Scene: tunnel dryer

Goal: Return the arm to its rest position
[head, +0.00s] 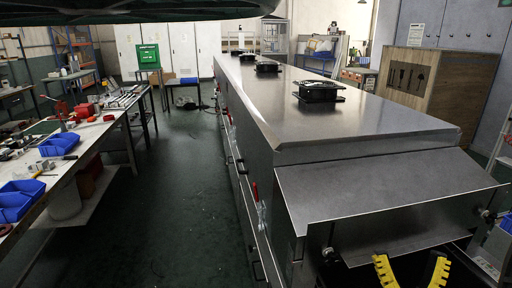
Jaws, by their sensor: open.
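My gripper (411,270) shows at the bottom right of the head view, with only its two yellow ridged fingers and some dark parts in the frame. The fingers stand apart, and I see nothing held between them. They are in front of the near end of the long metal tunnel dryer (340,140), just below its sloping end flap (390,200). Most of my arm is out of view. I cannot tell whether the fingers touch the dryer.
Black fan units (318,91) sit on the dryer's top. A workbench (75,165) with blue bins (18,198) and tools runs along the left. The dark green floor (180,190) between bench and dryer is mostly clear. A wooden crate (440,85) stands at the right.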

